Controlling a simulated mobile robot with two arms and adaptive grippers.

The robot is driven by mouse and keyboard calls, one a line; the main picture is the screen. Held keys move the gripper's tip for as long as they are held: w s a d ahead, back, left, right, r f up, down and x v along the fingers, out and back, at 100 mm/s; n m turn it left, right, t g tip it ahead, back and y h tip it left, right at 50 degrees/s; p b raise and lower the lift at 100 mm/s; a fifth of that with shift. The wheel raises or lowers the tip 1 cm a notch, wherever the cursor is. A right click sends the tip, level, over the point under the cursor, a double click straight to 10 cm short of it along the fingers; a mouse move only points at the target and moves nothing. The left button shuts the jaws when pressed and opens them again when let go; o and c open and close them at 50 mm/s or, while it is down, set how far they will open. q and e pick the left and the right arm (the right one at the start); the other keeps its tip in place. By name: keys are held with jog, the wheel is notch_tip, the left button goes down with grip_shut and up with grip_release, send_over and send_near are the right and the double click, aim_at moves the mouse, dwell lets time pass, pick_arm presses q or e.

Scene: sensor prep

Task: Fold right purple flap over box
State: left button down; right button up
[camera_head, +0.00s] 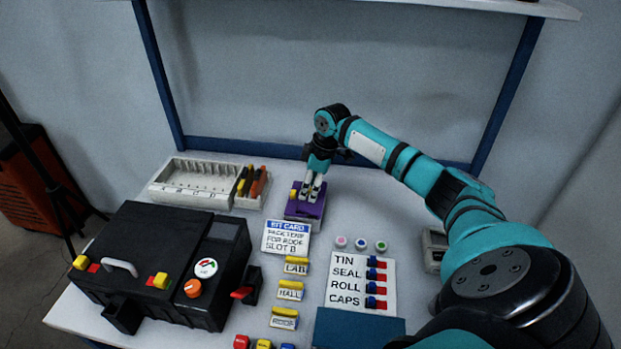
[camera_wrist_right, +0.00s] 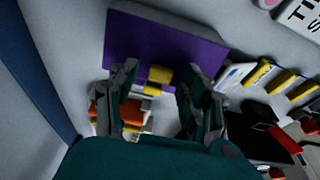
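A small purple box (camera_head: 304,209) stands on the table near the middle, in front of the back rail. Its purple flap (camera_wrist_right: 165,42) fills the upper middle of the right wrist view, with a yellow tab (camera_wrist_right: 159,74) at its near edge. My right gripper (camera_head: 313,190) points down over the box and covers part of its top. In the right wrist view its fingers (camera_wrist_right: 157,84) are spread on either side of the yellow tab, with gaps visible. The box's inside is hidden. My left gripper is not in view.
A white compartment tray (camera_head: 185,203) with dark, orange and yellow items stands left of the box. A kit card (camera_head: 287,237) lies just in front of it. A black case (camera_head: 140,262) fills the front left. A labelled sheet (camera_head: 345,283) lies front right.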

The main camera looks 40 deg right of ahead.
aim_at(321, 197)
jog(key=v, duration=1.2)
jog(key=shift+w+r, duration=0.1)
dwell(0.4)
